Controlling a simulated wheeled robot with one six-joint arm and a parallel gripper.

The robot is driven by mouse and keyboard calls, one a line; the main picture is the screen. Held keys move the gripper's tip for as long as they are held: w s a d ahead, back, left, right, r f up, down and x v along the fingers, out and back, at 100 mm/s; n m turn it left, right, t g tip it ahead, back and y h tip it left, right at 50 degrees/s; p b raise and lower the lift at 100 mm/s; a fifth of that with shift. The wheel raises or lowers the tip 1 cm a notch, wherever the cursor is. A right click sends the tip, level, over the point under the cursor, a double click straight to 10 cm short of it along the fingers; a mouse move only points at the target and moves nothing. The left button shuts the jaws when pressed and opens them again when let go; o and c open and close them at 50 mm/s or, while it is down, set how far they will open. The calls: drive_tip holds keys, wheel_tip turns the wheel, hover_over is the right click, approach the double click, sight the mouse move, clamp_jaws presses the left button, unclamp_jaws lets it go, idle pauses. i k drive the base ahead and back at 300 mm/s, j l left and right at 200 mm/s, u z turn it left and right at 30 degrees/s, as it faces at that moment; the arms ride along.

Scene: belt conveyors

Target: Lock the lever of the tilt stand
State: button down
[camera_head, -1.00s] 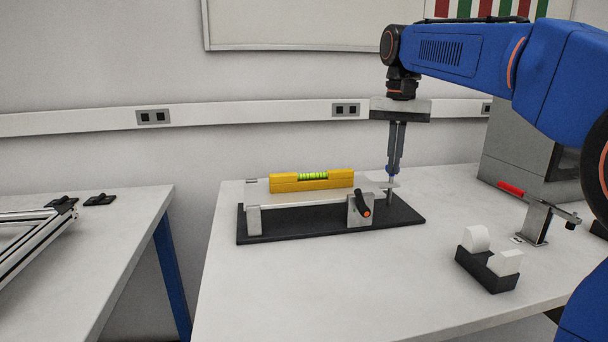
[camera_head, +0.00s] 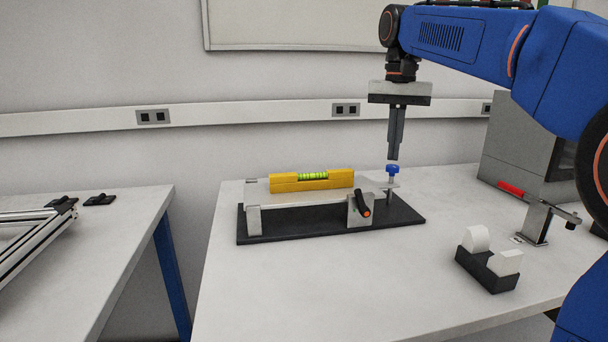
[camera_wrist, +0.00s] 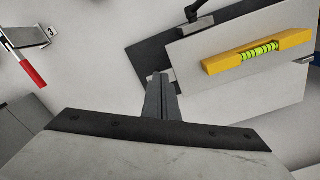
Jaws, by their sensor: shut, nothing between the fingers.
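The tilt stand has a black base (camera_head: 300,228) on the table, with a pale plate above it. A yellow spirit level (camera_head: 311,181) with a green vial lies on the plate; it also shows in the wrist view (camera_wrist: 262,51). The lever (camera_head: 362,204), black with an orange end, sits on a grey block at the stand's front right; in the wrist view a dark lever (camera_wrist: 196,9) shows at the top. A blue knob (camera_head: 393,169) tops a screw at the stand's right end.
Another table (camera_head: 100,240) is at left, across a gap. The table front is clear.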

sight(366, 212)
drive_tip(key=k, duration=1)
